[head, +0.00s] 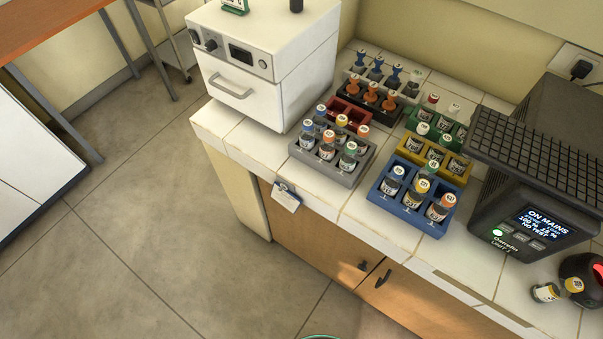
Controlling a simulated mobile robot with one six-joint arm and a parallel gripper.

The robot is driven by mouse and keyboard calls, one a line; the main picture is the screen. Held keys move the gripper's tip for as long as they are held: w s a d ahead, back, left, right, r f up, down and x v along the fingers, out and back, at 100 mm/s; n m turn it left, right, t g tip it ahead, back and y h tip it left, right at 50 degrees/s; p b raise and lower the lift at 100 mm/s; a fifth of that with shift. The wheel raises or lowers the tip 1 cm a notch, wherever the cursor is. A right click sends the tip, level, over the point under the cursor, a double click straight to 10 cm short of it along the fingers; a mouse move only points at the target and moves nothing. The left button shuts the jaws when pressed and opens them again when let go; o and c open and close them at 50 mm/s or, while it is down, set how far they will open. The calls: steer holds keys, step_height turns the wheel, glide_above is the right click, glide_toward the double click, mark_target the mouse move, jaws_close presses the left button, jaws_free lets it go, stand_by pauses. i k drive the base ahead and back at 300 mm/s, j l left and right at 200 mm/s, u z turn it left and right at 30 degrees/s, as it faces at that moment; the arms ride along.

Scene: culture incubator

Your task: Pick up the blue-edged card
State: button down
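The blue-edged card (287,197) is a small pale card with a dark blue band along its top. It hangs at the front edge of the white tiled bench, below the grey rack, against the cabinet front. Something small and dark shows at its top, too small to tell what. Its writing is too small to read. My gripper is not in view.
On the bench (375,224) stand a white incubator box (275,60), a grey rack (297,152), a blue rack (410,215), other racks of vials and a dark power unit (500,215). The floor (170,220) in front is clear.

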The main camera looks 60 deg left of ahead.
mark_target(286, 198)
steer(key=k+l+u, duration=0.1)
steer(key=u, duration=2.45)
